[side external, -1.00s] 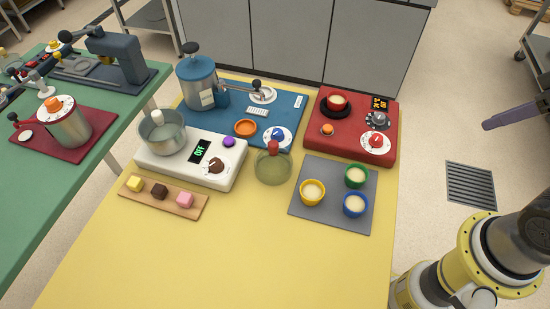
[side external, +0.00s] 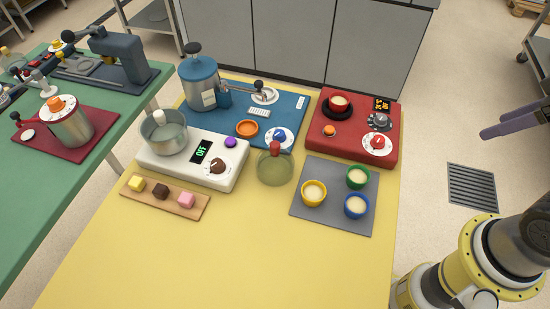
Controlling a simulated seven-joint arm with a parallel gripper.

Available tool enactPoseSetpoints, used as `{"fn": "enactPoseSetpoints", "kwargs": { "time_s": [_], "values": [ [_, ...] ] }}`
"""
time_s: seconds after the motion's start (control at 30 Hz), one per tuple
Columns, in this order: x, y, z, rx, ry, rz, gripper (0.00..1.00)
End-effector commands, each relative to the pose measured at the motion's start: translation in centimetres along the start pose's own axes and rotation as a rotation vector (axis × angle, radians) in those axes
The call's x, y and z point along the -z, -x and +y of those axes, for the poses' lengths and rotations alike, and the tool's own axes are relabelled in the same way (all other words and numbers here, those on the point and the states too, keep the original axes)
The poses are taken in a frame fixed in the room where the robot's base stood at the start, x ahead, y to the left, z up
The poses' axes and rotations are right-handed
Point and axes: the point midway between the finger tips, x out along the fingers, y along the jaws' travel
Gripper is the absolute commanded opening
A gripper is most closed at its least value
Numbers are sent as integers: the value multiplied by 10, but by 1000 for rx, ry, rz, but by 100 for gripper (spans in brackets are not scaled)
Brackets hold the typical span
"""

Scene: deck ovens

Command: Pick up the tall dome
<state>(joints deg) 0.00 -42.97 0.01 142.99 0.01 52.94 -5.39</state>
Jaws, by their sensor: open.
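The tall dome (side external: 275,168) is a clear, greenish glass cover with a red knob on top. It stands upright on the yellow table, just right of the white hot plate and left of the grey mat. Nothing touches its knob. My gripper (side external: 512,122) shows only in part at the right edge, as dark purple-grey fingers pointing left. It is open, seems empty, and is well apart from the dome. The rest of it is cut off by the frame.
A blue board (side external: 288,101) and red cooker (side external: 340,147) stand behind. A grey mat (side external: 335,219) holds three cups. A wooden board (side external: 150,197) holds three cubes. The front of the yellow table (side external: 230,265) is clear.

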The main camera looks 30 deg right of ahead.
Motion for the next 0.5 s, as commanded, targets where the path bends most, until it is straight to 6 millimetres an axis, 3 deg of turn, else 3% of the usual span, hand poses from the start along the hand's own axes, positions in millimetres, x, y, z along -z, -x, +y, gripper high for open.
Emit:
{"fn": "enactPoseSetpoints", "kwargs": {
  "time_s": [0.1, 0.27, 0.5],
  "values": [
    [25, 22, 2, -4, 142, 26, 65],
    [74, 40, -2, 19, 360, 3, 65],
    [163, 37, -32, 100, 727, -63, 65]
  ]
}}
